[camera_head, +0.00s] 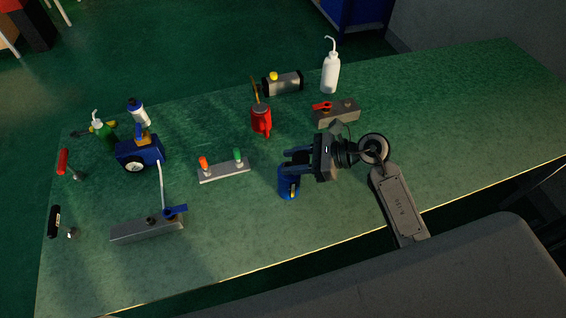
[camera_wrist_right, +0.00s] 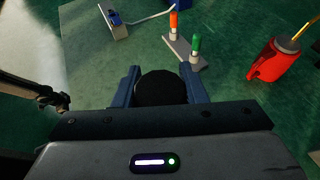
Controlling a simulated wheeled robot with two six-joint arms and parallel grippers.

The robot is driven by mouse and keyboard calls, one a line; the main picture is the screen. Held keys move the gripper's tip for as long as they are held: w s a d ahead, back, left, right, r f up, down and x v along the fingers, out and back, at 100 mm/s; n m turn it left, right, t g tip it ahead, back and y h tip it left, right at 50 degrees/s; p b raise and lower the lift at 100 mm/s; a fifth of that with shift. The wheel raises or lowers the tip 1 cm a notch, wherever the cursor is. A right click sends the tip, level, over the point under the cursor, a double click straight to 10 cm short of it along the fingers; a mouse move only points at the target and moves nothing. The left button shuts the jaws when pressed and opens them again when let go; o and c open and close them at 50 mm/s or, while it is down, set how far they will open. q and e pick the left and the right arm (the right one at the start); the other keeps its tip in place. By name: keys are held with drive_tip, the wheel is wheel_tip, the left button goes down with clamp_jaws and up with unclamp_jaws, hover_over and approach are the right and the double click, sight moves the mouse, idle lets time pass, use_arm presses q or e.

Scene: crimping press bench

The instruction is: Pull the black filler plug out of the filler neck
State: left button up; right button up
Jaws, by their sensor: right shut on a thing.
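My right gripper (camera_head: 285,160) comes in from the right, above a small blue cylindrical body (camera_head: 289,185) with a yellow mark that stands on the bench. In the right wrist view, the round black filler plug (camera_wrist_right: 161,88) sits between the two fingers of my right gripper (camera_wrist_right: 160,78), which is shut on it. The underside of the plug and the filler neck are hidden, so I cannot tell whether the plug is still seated. My left gripper is not clearly seen in either view.
A red can (camera_head: 261,119) and a base with orange and green lamps (camera_head: 223,170) stand nearby. Farther left are a blue machine (camera_head: 140,151) and a grey block with a blue lever (camera_head: 147,228). A white bottle (camera_head: 330,74) stands behind. The bench (camera_head: 470,120) is clear at right.

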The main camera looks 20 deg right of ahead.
drive_tip(key=s+d+r+b, duration=0.1)
drive_tip(key=s+d+r, duration=0.3)
drive_tip(key=s+d, duration=0.4)
drive_tip(key=shift+s+d+r, duration=0.15)
drive_tip(key=shift+s+d, duration=0.15)
drive_tip(key=shift+s, duration=0.5)
drive_tip(key=shift+r, duration=0.1)
drive_tip(key=shift+r+p, duration=1)
drive_tip(key=shift+r, duration=0.35)
wheel_tip(320, 180, up, 3)
drive_tip(key=shift+r+p, duration=0.1)
drive_tip(key=shift+p, duration=1)
